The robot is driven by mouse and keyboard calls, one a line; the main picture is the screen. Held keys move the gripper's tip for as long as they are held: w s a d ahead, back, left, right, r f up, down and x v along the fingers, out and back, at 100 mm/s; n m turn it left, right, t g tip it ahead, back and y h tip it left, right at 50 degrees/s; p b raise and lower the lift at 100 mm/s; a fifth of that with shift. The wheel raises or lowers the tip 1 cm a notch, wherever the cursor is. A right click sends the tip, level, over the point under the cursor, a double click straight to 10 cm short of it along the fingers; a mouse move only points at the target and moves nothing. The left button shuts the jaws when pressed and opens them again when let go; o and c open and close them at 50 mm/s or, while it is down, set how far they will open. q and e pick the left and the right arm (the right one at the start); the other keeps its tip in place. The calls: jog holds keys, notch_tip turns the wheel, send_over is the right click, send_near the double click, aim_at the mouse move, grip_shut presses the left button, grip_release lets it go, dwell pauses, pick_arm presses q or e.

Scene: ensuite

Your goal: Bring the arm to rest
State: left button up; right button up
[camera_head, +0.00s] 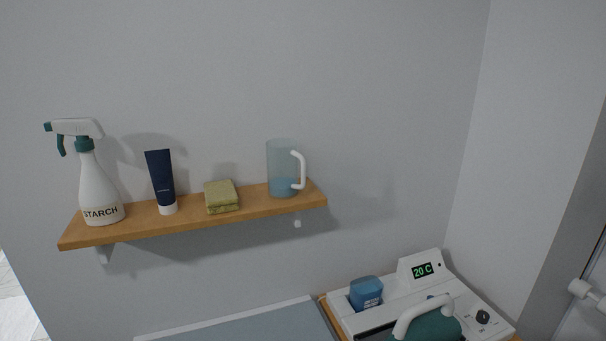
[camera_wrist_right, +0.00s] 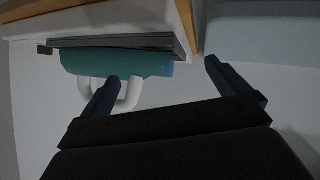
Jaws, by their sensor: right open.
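My right gripper (camera_wrist_right: 161,70) shows only in the right wrist view, with its two dark fingers spread apart and nothing held between the tips. A teal iron with a white loop handle (camera_wrist_right: 133,95) is in that view, upside down in the picture. The left finger overlaps part of the handle; I cannot tell whether they touch. In the head view the teal iron (camera_head: 432,326) is at the bottom edge, partly cut off, on a white station (camera_head: 400,292). Neither gripper shows in the head view.
The station has a green "20 C" display (camera_head: 422,270), a knob (camera_head: 483,316) and a blue container (camera_head: 366,292). A wooden wall shelf (camera_head: 200,222) holds a starch spray bottle (camera_head: 100,190), a dark tube (camera_head: 161,180), a folded sponge or cloth (camera_head: 221,196) and a clear jug (camera_head: 283,165).

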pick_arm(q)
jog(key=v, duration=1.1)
pick_arm(e)
jog(key=s+d+f+m+g, duration=0.1)
jog(key=s+f+g, duration=0.35)
jog(key=s, duration=0.45)
jog(key=s+d+f+g, duration=0.1)
jog(key=s+f+g, duration=0.4)
jog(key=s, duration=0.4)
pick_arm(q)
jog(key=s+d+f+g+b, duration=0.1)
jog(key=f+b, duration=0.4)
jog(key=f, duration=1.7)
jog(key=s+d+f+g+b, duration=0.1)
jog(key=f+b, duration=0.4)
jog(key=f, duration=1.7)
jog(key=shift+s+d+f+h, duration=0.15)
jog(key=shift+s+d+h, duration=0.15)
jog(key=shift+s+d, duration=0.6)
pick_arm(e)
jog(key=s+a+f, duration=0.2)
jog(key=f, duration=2)
jog(key=s+a+f+y, duration=0.1)
jog(key=s+a+f, duration=0.1)
jog(key=f, duration=2.1)
jog(key=shift+a+g, duration=0.35)
jog(key=shift+g, duration=0.1)
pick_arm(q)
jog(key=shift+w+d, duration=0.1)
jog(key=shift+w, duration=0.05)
